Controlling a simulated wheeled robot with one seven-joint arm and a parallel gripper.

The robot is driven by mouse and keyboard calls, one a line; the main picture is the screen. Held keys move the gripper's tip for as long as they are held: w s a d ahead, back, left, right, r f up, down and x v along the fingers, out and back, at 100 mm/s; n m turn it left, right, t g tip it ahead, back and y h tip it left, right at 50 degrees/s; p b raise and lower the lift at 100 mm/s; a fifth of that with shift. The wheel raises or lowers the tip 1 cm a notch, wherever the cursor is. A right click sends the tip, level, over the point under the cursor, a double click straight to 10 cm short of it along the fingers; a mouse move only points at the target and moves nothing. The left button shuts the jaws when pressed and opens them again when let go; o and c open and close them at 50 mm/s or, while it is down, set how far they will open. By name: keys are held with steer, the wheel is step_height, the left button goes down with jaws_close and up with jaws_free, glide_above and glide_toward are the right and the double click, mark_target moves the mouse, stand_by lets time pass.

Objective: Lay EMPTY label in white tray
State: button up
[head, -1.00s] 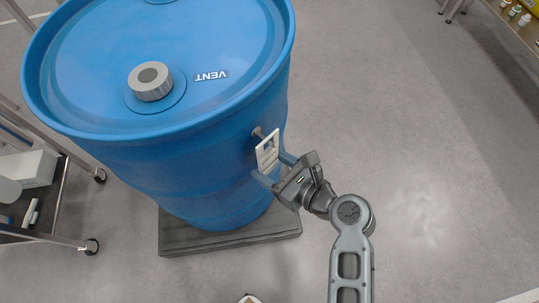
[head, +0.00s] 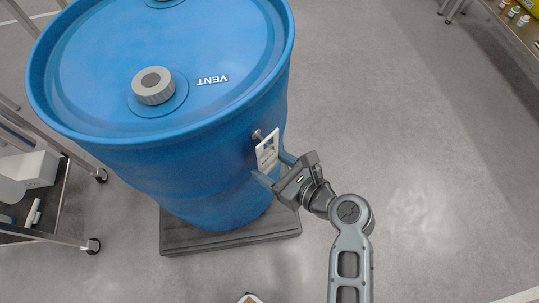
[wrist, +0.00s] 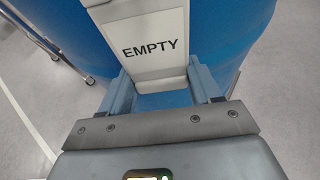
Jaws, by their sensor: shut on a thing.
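The EMPTY label (head: 268,153) is a white plate with black lettering and a slot near its top. It is upright beside the side of the blue drum (head: 190,165), just by a small peg (head: 257,135). I cannot tell whether the peg still touches it. My gripper (head: 273,170) is shut on the label, one finger on each side edge. In the wrist view the label's word EMPTY (wrist: 156,48) faces me, between the fingers (wrist: 160,85). I cannot clearly make out a white tray.
The drum stands on a dark pallet (head: 228,236) and has a grey cap (head: 153,86) on its lid. A wheeled cart (head: 48,236) with a white box (head: 30,166) is at left. A table (head: 520,28) with small bottles is at top right. The floor right of the drum is clear.

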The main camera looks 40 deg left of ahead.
steer(key=shift+r+p, duration=0.35)
steer(key=shift+r, duration=0.05)
steer(key=d+p, duration=0.3)
steer(key=d, duration=0.3)
steer(key=shift+s+d, duration=0.2)
steer(key=shift+d, duration=0.05)
stand_by(0.7)
